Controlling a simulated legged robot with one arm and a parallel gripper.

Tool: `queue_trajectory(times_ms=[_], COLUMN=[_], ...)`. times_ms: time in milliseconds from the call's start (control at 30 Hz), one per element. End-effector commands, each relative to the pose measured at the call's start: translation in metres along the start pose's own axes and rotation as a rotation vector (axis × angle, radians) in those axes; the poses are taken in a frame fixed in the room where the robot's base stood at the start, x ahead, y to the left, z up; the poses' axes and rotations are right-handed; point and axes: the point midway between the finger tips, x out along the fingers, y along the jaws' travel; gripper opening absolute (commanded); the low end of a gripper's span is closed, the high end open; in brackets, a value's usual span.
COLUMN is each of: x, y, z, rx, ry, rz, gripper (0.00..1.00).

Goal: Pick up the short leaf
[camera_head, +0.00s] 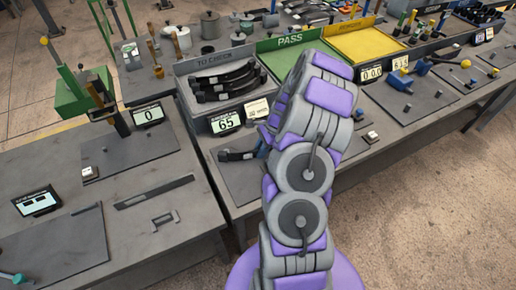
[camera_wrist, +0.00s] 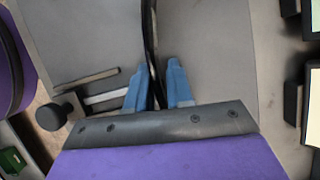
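The short leaf (camera_head: 236,155) is a dark, curved metal strip on a grey plate in the head view. Its right part is hidden by my arm. In the wrist view, the dark leaf (camera_wrist: 150,35) runs down from the top edge and passes between the two blue fingers of my gripper (camera_wrist: 156,80). One finger is on each side of it, very close. I cannot tell whether both fingers press on it. In the head view, most of my gripper is hidden behind my arm.
A grey tray marked "TO CARRIER" (camera_head: 213,58) holds several dark leaves behind the plate. A display reading 65 (camera_head: 226,122) stands near the leaf. A green PASS tray (camera_head: 290,40) and a yellow tray (camera_head: 366,43) are farther back. The bench in front left holds a metal bar (camera_head: 153,192).

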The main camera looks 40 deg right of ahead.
Motion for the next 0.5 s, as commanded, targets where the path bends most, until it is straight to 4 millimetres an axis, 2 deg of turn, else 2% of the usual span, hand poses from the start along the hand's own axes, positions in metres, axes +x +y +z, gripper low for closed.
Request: queue_trajectory(times_ms=[33,200,500], x=[-0.0002,-0.0001,0.0006], y=[-0.0003,-0.0004,0.0005], z=[-0.0051,0.0008,0.0041], rx=[-0.001,-0.002,-0.002], ry=[0.013,0.03,0.025], rz=[-0.004,-0.015,-0.012], gripper=[0.16,0.0,0.0])
